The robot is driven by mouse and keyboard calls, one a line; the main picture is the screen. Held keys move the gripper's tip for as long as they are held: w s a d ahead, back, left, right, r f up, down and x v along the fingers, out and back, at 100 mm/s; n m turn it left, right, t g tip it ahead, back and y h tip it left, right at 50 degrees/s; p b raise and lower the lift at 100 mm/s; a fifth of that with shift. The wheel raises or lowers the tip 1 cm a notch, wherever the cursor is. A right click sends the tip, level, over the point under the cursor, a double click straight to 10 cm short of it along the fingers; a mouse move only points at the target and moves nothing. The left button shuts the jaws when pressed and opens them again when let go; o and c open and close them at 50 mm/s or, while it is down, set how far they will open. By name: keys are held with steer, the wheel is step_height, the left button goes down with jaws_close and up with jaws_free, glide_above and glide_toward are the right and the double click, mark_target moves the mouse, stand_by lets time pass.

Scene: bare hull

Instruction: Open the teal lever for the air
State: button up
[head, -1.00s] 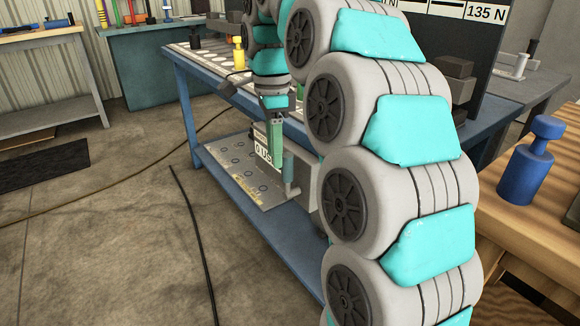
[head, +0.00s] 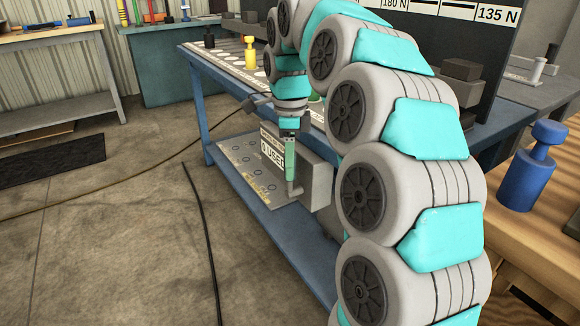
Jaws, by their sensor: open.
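My gripper (head: 290,180) hangs straight down from my arm, with green finger parts below a dark wrist. It is open. Its lower end is in front of a grey box (head: 319,182) on the lower shelf of the blue bench. A small pale grey-green upright piece (head: 296,189) shows at the fingertips, beside the box. I cannot tell whether this piece is the teal lever, or whether the fingers touch it. No other teal lever shows clearly; my arm hides part of the bench and box.
The blue bench (head: 203,128) has a lower shelf with a hole-dotted metal plate (head: 247,174) and a sign (head: 270,152). A black cable (head: 203,235) lies on the floor. A blue bottle-like object (head: 530,165) stands on a wooden table at right.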

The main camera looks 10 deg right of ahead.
steer(key=shift+f, duration=0.65)
jaws_close()
stand_by(1.1)
